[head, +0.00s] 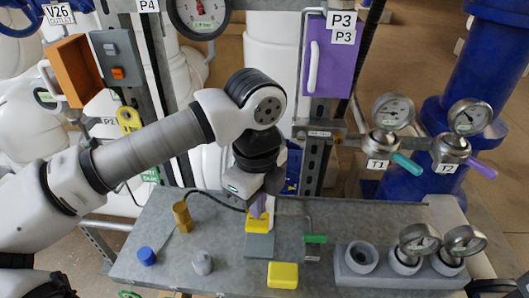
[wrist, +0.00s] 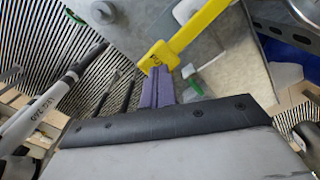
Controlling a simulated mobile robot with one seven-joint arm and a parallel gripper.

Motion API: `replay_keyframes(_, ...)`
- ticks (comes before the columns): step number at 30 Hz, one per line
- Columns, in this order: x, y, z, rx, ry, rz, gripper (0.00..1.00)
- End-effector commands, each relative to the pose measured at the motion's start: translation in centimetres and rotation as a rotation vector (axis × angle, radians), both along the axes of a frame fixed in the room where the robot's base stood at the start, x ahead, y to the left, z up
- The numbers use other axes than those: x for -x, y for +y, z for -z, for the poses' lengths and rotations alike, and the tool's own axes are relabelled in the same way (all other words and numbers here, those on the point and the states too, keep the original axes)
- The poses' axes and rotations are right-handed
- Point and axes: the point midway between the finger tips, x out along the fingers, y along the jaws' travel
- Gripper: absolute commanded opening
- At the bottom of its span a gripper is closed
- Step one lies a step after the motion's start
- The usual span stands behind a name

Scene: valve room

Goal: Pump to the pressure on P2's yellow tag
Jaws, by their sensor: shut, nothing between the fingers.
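My gripper (head: 258,212) points down over the bench with its purple fingers closed together and empty. Its tips are at a yellow piece (head: 257,223) above a grey block (head: 260,246); I cannot tell whether they touch. In the wrist view the fingertips (wrist: 160,77) meet or overlap the yellow end of a long yellow bar (wrist: 195,32). A P2 label (head: 110,121) shows at the left, partly hidden by my arm. A yellow tag (head: 129,119) hangs beside it; its writing is unreadable. A large round gauge (head: 200,12) is cut by the top edge.
A yellow block (head: 283,275), a blue knob (head: 147,256), a brass cylinder (head: 182,216) and a green-handled valve (head: 315,239) are on the bench (head: 225,275). A grey holder (head: 385,282) with gauges stands right. Gauges T1 (head: 393,111) and T2 (head: 469,117) are behind.

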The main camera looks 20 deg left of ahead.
Motion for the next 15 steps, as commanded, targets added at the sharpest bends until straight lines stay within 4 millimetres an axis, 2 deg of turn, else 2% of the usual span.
replay_keyframes(15, 0.0, 0.0, 3.1, -0.001, 0.0, -0.001, 0.0)
